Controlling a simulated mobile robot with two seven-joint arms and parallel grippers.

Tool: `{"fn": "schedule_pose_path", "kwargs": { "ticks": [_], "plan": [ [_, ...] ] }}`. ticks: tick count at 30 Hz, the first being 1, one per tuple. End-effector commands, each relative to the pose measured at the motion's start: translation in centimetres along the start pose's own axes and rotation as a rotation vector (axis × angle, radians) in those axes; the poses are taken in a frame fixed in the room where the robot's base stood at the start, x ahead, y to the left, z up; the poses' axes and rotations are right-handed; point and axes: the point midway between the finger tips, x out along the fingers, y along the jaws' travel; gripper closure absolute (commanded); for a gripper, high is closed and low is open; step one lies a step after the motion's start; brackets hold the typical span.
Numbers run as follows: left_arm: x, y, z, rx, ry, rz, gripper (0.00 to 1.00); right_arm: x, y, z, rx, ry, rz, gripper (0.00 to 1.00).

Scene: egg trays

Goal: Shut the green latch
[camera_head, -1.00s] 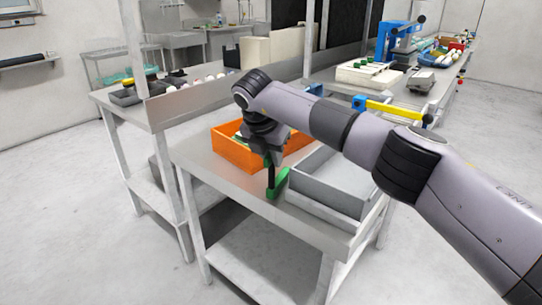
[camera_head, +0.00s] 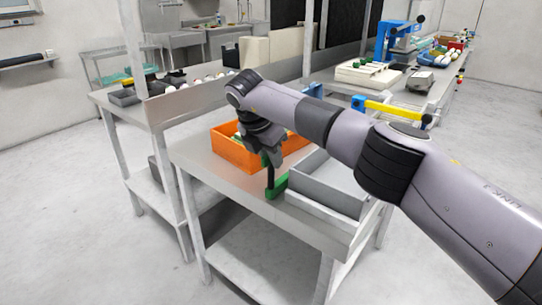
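The green latch (camera_head: 279,187) sits on the near metal table, at the left corner of the grey tray (camera_head: 325,200). Its dark upright handle (camera_head: 269,176) rises from the left end of the green part. My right gripper (camera_head: 272,158) points down at the top of this handle, touching or very close to it. The fingers are small and partly merge with the handle, so I cannot tell whether they are open or shut. My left gripper is not in view.
An orange crate (camera_head: 232,152) stands just behind and left of the gripper. A yellow bar with blue ends (camera_head: 390,108) is beyond my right arm. The table front left (camera_head: 205,170) is bare.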

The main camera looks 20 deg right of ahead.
Motion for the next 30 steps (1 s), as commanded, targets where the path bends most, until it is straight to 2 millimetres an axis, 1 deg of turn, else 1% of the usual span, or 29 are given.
{"fn": "schedule_pose_path", "kwargs": {
  "ticks": [1, 2, 9, 12, 14, 21, 24, 27, 30],
  "plan": [
    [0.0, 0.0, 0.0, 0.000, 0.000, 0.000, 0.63, -0.1, 0.0, 0.1, 0.002, -0.002, 0.002, 0.62],
    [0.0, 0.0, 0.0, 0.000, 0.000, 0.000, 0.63, -0.1, 0.0, 0.1, 0.002, -0.002, 0.002, 0.55],
    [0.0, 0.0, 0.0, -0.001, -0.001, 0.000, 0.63, 0.0, 0.0, 0.0, 0.000, 0.000, 0.000, 0.55],
    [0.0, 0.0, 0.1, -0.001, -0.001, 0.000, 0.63, -0.4, 0.0, 0.0, -0.001, 0.000, 0.001, 0.55],
    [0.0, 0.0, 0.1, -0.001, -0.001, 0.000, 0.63, -1.0, 0.1, 0.0, -0.001, 0.000, 0.003, 0.55],
    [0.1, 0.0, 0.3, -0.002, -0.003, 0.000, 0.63, -5.0, 0.1, 0.1, 0.000, -0.001, 0.005, 0.55],
    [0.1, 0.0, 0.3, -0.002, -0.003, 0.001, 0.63, -6.2, 0.1, 0.1, 0.001, -0.001, 0.003, 0.55],
    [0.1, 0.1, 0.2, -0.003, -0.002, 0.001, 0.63, -7.0, 0.0, 0.1, 0.001, -0.001, 0.002, 0.55],
    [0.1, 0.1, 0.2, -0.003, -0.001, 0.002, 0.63, -7.2, 0.0, 0.1, 0.001, 0.000, 0.000, 0.55]
  ]
}}
